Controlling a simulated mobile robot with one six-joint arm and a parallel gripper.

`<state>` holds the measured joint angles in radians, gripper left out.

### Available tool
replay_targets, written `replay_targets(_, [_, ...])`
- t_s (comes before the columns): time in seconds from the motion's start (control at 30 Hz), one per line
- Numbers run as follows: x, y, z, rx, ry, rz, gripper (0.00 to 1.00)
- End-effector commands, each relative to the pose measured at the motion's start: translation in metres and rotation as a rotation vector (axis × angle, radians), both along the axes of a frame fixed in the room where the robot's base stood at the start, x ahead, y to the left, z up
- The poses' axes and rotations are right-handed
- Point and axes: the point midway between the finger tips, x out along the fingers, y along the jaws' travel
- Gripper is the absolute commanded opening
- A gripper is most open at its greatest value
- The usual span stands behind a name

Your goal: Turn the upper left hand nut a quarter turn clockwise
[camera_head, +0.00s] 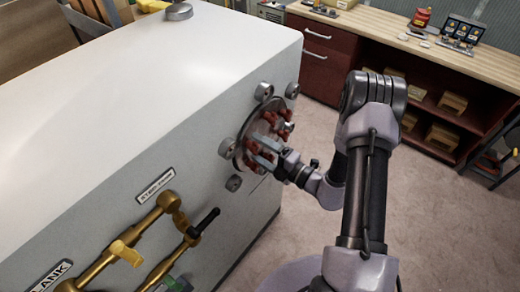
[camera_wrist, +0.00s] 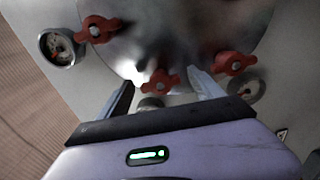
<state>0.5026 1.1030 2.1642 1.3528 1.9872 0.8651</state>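A round metal cover (camera_head: 262,128) with several red wing nuts is on the side of the grey-white housing. In the wrist view the cover (camera_wrist: 180,35) shows three red nuts: one at left (camera_wrist: 97,30), one at the bottom middle (camera_wrist: 160,82) and one at right (camera_wrist: 235,63). My gripper (camera_wrist: 162,80) is open, its fingers apart on either side of the bottom middle nut; contact cannot be told. In the head view my gripper (camera_head: 256,149) is at the cover and partly hides its nuts. Which nut counts as upper left is unclear in the tilted wrist view.
Round fittings (camera_head: 264,91) surround the cover; a gauge (camera_wrist: 61,47) is at left in the wrist view. Brass pipes with a yellow handle (camera_head: 126,253) and a black handle (camera_head: 205,221) stick out from the housing. A wooden-topped workbench (camera_head: 400,40) stands behind open floor.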

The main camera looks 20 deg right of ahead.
Motion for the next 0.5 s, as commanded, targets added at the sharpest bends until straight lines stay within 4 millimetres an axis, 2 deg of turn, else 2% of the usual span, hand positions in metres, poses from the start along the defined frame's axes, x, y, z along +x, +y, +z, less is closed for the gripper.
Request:
replay_targets(0.17, [-0.001, -0.001, 0.0, 0.0, 0.0, -0.001, 0.76])
replay_targets(0.27, [-0.009, -0.008, 0.0, 0.0, 0.002, -0.003, 0.76])
replay_targets(0.37, [-0.028, -0.023, 0.0, 0.001, 0.002, -0.007, 0.76])
replay_targets(0.5, [-0.065, -0.051, 0.001, 0.0, 0.001, -0.009, 0.76])
